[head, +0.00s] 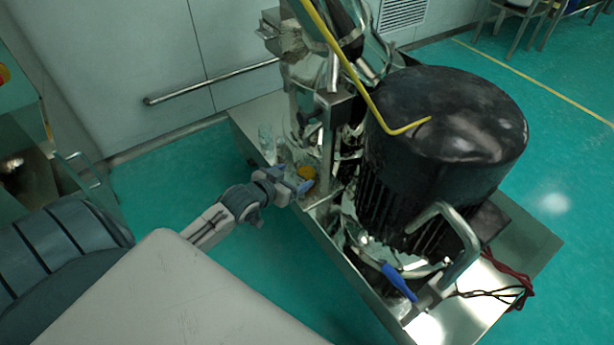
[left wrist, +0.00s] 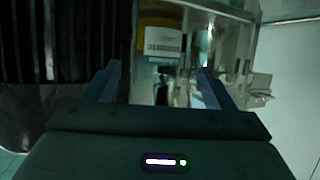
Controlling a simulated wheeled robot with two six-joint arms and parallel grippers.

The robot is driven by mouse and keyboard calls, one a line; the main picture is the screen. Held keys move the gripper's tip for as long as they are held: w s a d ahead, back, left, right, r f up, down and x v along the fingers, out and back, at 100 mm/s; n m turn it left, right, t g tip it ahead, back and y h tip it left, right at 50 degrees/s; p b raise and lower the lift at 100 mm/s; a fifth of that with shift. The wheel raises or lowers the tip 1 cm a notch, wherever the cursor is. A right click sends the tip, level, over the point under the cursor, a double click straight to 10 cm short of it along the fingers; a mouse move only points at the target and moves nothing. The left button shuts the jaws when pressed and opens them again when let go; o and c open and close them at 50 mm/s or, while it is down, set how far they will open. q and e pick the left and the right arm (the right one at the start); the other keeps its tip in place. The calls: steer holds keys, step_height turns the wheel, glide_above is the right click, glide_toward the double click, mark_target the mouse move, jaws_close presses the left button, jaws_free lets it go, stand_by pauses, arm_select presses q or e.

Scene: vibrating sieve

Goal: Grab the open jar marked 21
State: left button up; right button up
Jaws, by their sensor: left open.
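A jar with an orange-yellow part (head: 306,173) stands on the machine's metal tray, just beyond my left gripper (head: 297,187). In the left wrist view a jar with a white barcode label (left wrist: 163,42) shows ahead, between the lines of the two open fingers (left wrist: 160,78). It is yellowish above the label. No number is readable, so I cannot tell whether it is marked 21, nor whether it is open. The left gripper is open with nothing visible between its fingertips. My right gripper is not in view.
Clear glassware (head: 266,142) stands on the tray's back left corner. A large black ribbed motor (head: 450,120) and steel parts rise close to the right of the gripper. The green floor (head: 160,185) on the left is clear.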

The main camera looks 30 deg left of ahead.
mark_target(299, 174)
arm_select(q)
steer(key=shift+w+d+f, duration=0.1)
steer(key=shift+w+d, duration=0.1)
steer(key=shift+w, duration=0.35)
steer(key=x, duration=0.4)
steer(key=shift+w, duration=0.25)
steer(key=shift+w+f, duration=0.1)
steer(key=shift+w, duration=0.15)
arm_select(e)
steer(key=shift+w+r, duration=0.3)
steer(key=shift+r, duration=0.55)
arm_select(q)
steer(key=shift+c, duration=0.3)
steer(key=c, duration=1)
steer(key=shift+c, duration=0.7)
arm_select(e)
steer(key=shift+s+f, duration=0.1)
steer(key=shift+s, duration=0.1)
